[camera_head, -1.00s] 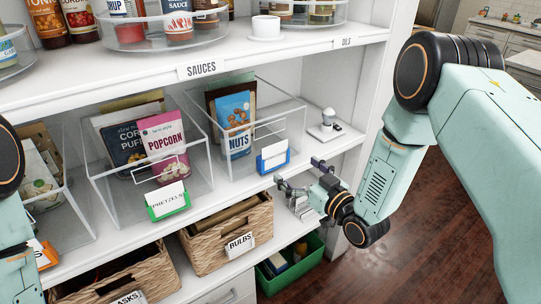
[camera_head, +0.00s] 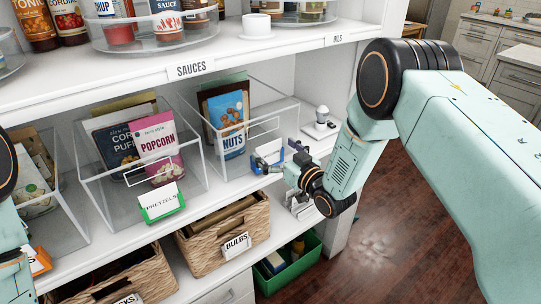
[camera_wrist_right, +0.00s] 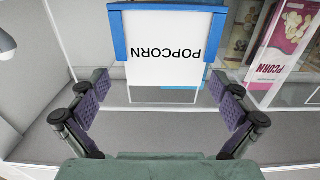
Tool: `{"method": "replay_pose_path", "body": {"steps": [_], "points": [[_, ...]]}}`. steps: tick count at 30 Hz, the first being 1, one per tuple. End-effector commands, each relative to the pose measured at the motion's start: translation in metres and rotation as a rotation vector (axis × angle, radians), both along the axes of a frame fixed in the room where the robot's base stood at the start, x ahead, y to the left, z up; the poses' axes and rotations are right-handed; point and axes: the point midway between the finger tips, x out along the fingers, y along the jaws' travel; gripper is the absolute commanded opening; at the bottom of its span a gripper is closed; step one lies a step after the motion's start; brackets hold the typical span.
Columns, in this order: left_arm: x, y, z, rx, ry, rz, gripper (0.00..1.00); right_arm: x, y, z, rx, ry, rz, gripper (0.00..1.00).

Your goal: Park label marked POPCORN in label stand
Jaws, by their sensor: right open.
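The POPCORN label (camera_wrist_right: 165,40) is a white card with black letters, upside down in the right wrist view, in a blue clip-like holder (camera_wrist_right: 119,35). In the head view the blue-framed label (camera_head: 268,151) is at the front of the clear bin with the NUTS pouch (camera_head: 229,125). My right gripper (camera_head: 280,160) is open in front of it; in the wrist view its two fingers (camera_wrist_right: 160,88) stand apart on either side of the card's lower part, with gaps. A grey-white slotted piece (camera_head: 302,207) below the gripper may be the label stand; I cannot tell. My left gripper is out of view.
A white device (camera_head: 320,122) stands on the shelf right of the NUTS bin. Wicker baskets (camera_head: 215,252) and a green crate (camera_head: 309,266) are below.

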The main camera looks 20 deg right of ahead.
Motion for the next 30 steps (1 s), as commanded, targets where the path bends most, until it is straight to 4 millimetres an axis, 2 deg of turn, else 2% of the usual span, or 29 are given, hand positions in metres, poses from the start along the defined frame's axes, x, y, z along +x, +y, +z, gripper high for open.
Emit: {"method": "replay_pose_path", "body": {"steps": [5, 16, 25, 30], "points": [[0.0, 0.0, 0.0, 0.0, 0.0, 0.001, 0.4, -0.001, 0.002, 0.0, 0.0, 0.0, 0.001, 0.98], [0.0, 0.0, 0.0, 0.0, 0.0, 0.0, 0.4, -0.001, 0.001, 0.0, 0.0, 0.0, 0.0, 0.67], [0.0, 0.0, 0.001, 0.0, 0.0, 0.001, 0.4, -0.001, 0.001, 0.004, -0.001, -0.001, 0.0, 0.67], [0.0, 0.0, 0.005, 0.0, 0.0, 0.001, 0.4, 0.0, 0.001, 0.03, 0.0, -0.003, 0.0, 0.67]]}}
